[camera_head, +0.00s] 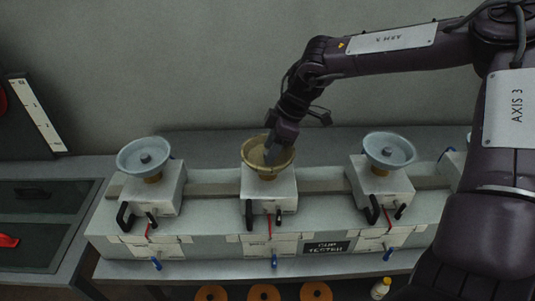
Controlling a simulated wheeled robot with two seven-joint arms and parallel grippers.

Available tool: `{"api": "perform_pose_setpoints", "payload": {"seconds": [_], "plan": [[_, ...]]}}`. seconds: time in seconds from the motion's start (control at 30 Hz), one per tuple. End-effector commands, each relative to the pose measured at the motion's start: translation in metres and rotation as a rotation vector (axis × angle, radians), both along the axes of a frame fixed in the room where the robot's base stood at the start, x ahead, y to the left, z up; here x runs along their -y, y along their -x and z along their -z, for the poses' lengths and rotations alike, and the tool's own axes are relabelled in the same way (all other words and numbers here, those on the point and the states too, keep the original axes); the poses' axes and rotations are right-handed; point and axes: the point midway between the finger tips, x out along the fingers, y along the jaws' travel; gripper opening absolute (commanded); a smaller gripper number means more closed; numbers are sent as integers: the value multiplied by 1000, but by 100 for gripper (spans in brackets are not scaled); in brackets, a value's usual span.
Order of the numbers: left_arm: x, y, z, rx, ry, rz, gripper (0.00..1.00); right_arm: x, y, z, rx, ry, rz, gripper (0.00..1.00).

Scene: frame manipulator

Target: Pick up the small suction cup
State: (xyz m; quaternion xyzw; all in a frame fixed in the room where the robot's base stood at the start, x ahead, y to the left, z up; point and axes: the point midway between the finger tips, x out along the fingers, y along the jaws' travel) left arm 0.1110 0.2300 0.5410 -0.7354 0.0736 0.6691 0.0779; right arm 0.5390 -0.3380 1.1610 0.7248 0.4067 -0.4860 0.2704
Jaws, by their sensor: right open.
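Three cups sit on white blocks along a long tester bench. The middle cup (252,166) is tan-yellow. I cannot tell which of these is the small suction cup. My right gripper (271,154) is open and points down into the middle cup, its fingertips inside the rim. Whether it touches anything there is hidden. My left gripper is not in view.
The tester bench (220,257) has black handles and blue levers along its front. A fourth block stands partly behind my right arm. Several orange discs (263,293) lie below. Dark trays (32,243) are at the left, one holding a red object (8,241).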

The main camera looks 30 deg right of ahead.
Motion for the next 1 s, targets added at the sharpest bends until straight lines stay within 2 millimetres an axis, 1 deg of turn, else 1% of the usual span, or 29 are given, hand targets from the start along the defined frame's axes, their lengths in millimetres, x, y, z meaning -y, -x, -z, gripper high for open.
{"api": "perform_pose_setpoints", "payload": {"seconds": [0.2,0.23,0.57,0.6,0.87,1.0], "plan": [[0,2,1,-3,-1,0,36,0,-1,1,2,0,0,47],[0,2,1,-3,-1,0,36,0,-1,1,2,0,0,44],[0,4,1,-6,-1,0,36,0,0,1,1,1,-1,1],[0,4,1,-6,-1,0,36,0,0,1,1,1,-1,0],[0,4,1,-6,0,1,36,0,-1,0,3,1,-1,0],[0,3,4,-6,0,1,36,0,-1,-5,4,1,-1,0]]}}
